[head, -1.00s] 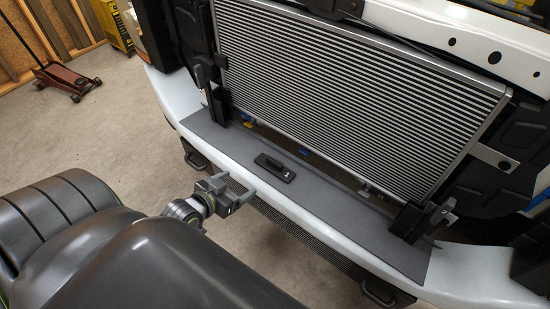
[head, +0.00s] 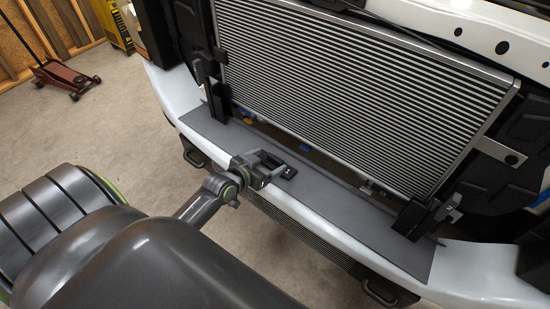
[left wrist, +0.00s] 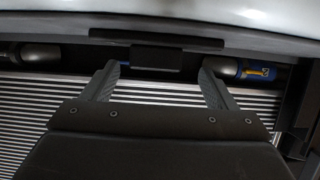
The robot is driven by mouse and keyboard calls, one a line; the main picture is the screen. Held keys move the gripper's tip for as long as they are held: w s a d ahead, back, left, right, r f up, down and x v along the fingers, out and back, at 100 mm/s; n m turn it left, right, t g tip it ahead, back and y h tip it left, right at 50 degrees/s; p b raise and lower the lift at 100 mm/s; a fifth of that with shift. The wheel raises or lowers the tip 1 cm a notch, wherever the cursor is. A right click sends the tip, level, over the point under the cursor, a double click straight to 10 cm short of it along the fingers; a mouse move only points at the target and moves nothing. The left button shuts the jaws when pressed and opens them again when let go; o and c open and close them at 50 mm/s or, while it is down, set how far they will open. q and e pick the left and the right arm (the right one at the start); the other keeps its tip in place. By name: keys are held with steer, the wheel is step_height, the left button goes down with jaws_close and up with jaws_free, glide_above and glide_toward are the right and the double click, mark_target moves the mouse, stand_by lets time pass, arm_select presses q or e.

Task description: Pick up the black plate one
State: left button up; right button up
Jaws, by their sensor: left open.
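The black plate (head: 290,173) lies flat on the grey shelf panel (head: 330,188) along the top of the white bumper, below the radiator. My left gripper (head: 273,166) is open right at the plate and hides part of it in the head view. In the left wrist view a dark piece that looks like the plate (left wrist: 155,58) shows between and beyond the two spread fingers of my left gripper (left wrist: 158,68). I cannot tell whether the fingers touch it. My right gripper is not in view.
The finned radiator (head: 350,95) stands upright behind the shelf, between black brackets (head: 412,217). The white bumper (head: 330,237) runs along the front. A red floor jack (head: 62,78) stands on the open concrete floor at the back left.

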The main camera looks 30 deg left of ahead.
mark_target(273, 159)
arm_select(q)
steer(key=shift+d+x, duration=0.1)
steer(key=shift+x, duration=1.25)
steer(key=shift+d+x, duration=0.15)
steer(key=shift+x, duration=1.15)
steer(key=shift+c, duration=0.3)
steer(key=c, duration=1.1)
steer(key=shift+o, duration=0.2)
steer(key=shift+r, duration=0.1)
